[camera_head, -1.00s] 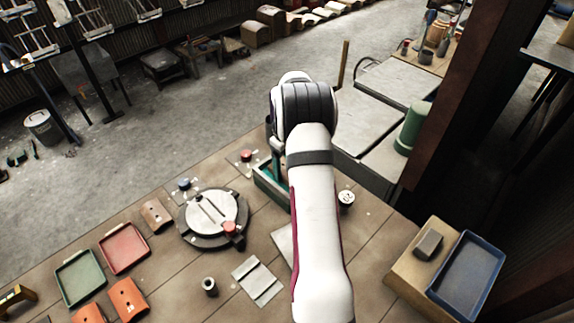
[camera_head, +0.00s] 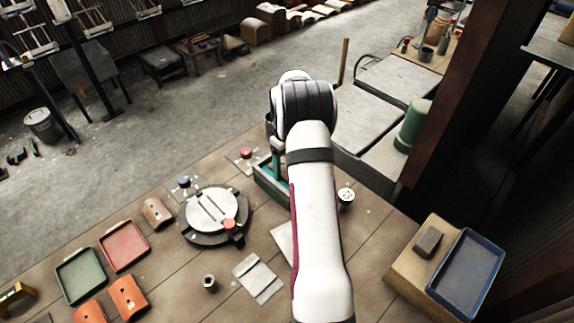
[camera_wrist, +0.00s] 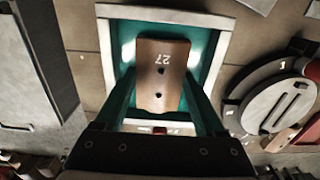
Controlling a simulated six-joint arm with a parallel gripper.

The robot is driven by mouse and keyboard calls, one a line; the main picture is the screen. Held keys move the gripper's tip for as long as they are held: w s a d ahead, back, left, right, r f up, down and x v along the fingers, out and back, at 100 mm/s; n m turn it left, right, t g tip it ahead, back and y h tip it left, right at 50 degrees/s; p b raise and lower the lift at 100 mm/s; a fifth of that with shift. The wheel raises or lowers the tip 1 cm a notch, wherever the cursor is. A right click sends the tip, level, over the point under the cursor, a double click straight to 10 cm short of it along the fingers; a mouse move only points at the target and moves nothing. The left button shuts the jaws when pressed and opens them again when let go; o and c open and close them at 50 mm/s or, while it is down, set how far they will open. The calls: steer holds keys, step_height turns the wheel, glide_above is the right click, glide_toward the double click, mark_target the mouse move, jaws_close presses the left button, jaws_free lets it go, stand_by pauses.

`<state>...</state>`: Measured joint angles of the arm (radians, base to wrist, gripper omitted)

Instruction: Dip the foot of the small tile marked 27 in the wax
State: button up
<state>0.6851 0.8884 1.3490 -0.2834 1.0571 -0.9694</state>
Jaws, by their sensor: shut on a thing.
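The small brown tile marked 27 (camera_wrist: 161,64) is between the fingers of my gripper (camera_wrist: 160,92) in the wrist view, number towards the camera, with two dark holes. My gripper is shut on it. The tile is over or inside a pale-rimmed trough (camera_wrist: 108,50) with a teal inside, which I take to be the wax. The trough's green side (camera_head: 270,190) shows in the head view, partly behind my arm. My arm hides most of the gripper there. I cannot tell whether the tile's foot touches the wax.
A round turntable (camera_head: 208,212) with a red knob stands left of the trough. A red tray (camera_head: 124,246), a green tray (camera_head: 80,276) and orange tiles (camera_head: 128,297) lie further left. A small cup (camera_head: 346,199) is right of my arm. A blue tray (camera_head: 468,275) lies at the far right.

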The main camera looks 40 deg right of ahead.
steer(key=shift+r, duration=0.15)
stand_by(0.4)
steer(key=shift+r, duration=1.4)
steer(key=shift+r, duration=2.5)
